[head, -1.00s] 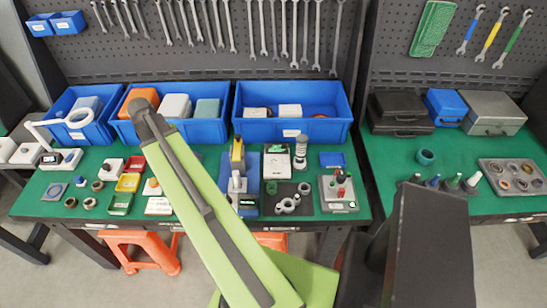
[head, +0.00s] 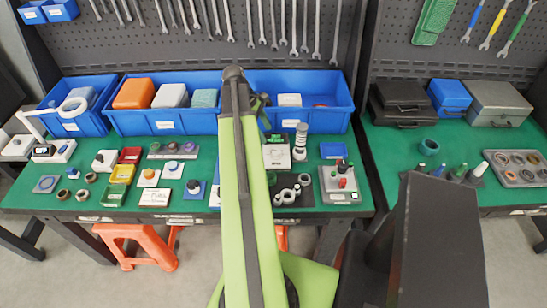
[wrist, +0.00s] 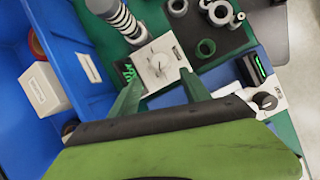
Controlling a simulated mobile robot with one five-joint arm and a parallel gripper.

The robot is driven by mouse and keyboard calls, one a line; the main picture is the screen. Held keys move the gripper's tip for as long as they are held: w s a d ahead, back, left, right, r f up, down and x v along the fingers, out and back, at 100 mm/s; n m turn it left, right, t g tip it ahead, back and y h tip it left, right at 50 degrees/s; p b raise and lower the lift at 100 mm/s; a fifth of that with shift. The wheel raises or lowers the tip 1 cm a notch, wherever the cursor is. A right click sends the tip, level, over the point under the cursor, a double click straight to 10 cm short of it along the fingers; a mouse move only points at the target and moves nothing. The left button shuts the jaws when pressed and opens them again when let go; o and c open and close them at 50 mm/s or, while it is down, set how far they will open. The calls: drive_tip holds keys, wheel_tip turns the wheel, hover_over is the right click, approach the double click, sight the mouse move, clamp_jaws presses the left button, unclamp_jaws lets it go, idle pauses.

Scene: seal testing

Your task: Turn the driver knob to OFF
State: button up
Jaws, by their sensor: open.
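A white box (wrist: 153,57) with a round pale knob (wrist: 160,66) and a small green-lit display shows in the wrist view. In the head view the white box (head: 277,156) stands right of my arm. A second unit at the wrist view's right has a black knob (wrist: 265,101) and a green display. I cannot read which knob is the driver's. My gripper (wrist: 160,74) is open, its two green fingers pointing toward the white box with the pale knob between them in the picture. Contact cannot be judged. In the head view my arm mostly hides the gripper.
A ribbed cylinder (wrist: 122,18) stands beside the white box. Several rings lie on a dark mat (wrist: 224,42). Blue bins (head: 170,121) line the back of the green table. A grey device with a red knob (head: 341,184) stands right of the mat.

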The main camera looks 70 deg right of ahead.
sight(275, 151)
drive_tip(key=b+x, duration=0.8)
drive_tip(key=x, duration=0.2)
drive_tip(key=shift+f, duration=0.15)
